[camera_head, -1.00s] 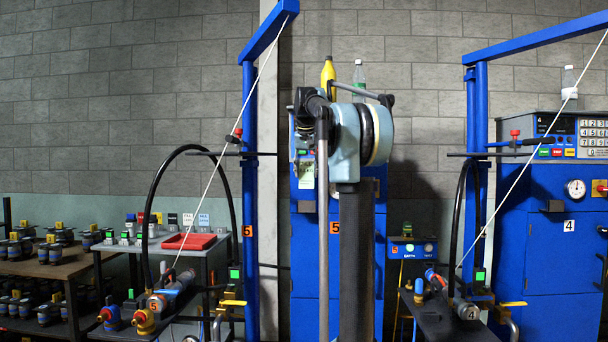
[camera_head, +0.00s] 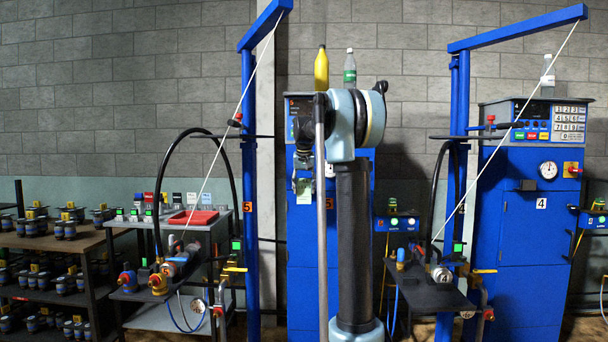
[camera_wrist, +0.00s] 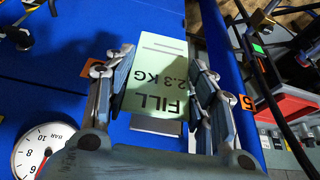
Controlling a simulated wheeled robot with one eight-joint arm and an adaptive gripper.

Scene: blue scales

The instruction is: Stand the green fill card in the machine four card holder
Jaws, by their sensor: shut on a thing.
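Machine four (camera_head: 505,240), labelled 4, stands to the right. A small grey bracket (camera_head: 527,185) on its front looks like its card holder, though it is too small to be sure.
A grey plate (camera_wrist: 156,125) shows on the blue face behind the card in the wrist view. A dark bench (camera_head: 432,296) with a hose and fittings stands before machine four, beside a blue post (camera_head: 459,150). A bench with a red tray (camera_head: 193,217) stands left.

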